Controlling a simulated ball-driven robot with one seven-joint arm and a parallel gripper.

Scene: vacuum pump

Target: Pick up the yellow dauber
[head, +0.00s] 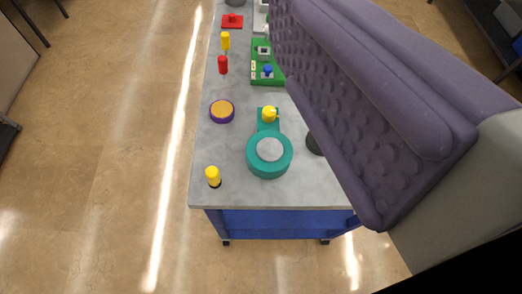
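A small upright yellow piece with a black base (213,176), which looks like the yellow dauber, stands on the grey bench top (224,150) near its front left corner. Nothing touches it. A large purple padded part with a bumpy face, joined to a light grey link, fills the right of the view and seems to be mine. It is apart from the dauber in the picture. No gripper fingertips show, so I cannot see whether anything is held.
A teal round device (250,155) with a yellow knob (269,114) is right of the dauber. A purple-orange round piece (222,111), red-handled tool (223,65), yellow-handled tool (225,41), green board (258,75) and red block (232,21) lie farther back.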

